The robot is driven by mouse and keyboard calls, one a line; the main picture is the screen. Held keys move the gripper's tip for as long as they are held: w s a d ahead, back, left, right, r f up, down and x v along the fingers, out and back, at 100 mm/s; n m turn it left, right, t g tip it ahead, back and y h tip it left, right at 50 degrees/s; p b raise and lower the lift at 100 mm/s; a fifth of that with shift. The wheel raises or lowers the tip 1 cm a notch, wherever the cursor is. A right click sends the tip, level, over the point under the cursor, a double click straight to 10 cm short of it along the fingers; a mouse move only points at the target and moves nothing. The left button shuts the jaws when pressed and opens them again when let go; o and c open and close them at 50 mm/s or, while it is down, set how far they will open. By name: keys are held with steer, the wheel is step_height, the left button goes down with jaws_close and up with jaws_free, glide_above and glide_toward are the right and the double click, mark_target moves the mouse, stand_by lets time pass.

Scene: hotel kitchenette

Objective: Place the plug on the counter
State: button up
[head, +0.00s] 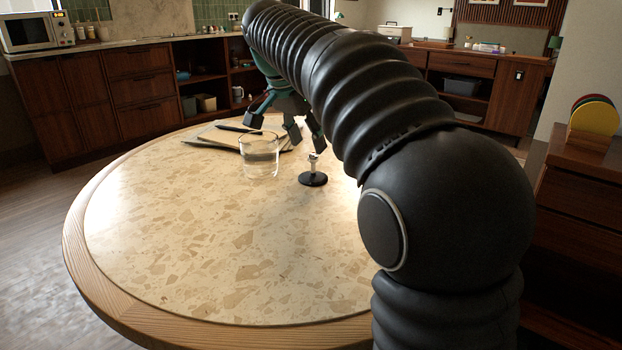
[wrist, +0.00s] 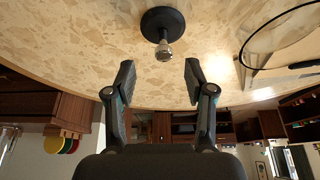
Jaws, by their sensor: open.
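The plug (head: 313,179), a black disc with a metal knob on top, stands on the round stone-topped table (head: 210,270). In the wrist view the plug (wrist: 163,22) appears beyond the fingertips, roughly centred between them. My gripper (wrist: 160,72) is open and empty, apart from the plug. In the head view its dark fingers show above the far part of the table, behind the plug, with my arm hiding part of it. A counter (head: 135,42) with a pale top runs along the back left wall.
A clear glass (head: 259,158) stands left of the plug, and papers or a folder (head: 213,136) with a dark pen lie behind it. A microwave (head: 36,33) sits on the back counter. A wooden cabinet (head: 580,190) stands at right. The table's front is bare.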

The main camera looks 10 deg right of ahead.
mark_target(312, 156)
steer(key=shift+b+x, duration=0.55)
steer(key=shift+x, duration=2.55)
steer(key=shift+w+a, duration=0.1)
steer(key=shift+w, duration=0.05)
jaws_close()
